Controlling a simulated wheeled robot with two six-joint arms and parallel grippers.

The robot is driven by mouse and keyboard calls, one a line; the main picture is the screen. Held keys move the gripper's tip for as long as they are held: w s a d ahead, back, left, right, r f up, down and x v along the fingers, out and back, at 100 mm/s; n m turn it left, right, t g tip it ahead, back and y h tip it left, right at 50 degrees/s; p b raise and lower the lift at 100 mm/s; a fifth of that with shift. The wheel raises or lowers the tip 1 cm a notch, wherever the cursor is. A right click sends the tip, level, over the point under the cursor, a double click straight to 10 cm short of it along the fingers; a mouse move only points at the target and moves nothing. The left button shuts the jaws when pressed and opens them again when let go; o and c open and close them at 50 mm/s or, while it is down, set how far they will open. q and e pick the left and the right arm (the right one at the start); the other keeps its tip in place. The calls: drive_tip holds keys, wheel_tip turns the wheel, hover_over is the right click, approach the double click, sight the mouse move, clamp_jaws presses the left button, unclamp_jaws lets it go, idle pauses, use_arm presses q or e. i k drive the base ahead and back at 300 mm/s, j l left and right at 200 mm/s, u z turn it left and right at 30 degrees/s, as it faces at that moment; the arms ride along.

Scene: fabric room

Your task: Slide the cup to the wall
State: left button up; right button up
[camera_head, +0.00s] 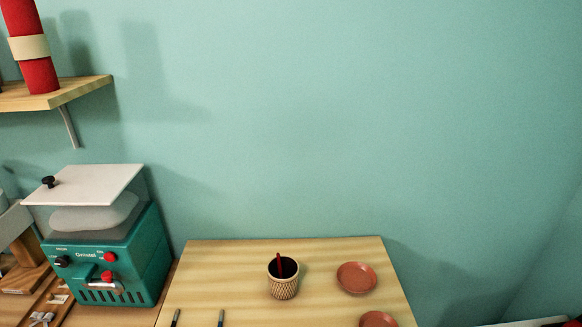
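A patterned, woven-looking cup (283,287) with a dark inside stands upright on the light wooden table (225,270). A thin red item (279,261) sticks up out of the cup. The cup is a short way in front of the table's back edge. The teal wall (330,130) rises behind the table, and bare table top lies between it and the cup. Neither of my grippers can be made out in the head view.
A reddish plate (356,278) lies right of the cup; another (378,320) is cut off below. Two thin dark items (175,317) (221,317) lie at the front left. A teal machine (110,262) stands left. A shelf (60,94) holds a red cylinder (36,72).

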sight(281, 290)
drive_tip(key=k+j+z, duration=0.15)
drive_tip(key=z, duration=0.2)
drive_tip(key=k+j+z, duration=0.1)
drive_tip(key=k+z, duration=0.35)
drive_tip(key=z, duration=0.25)
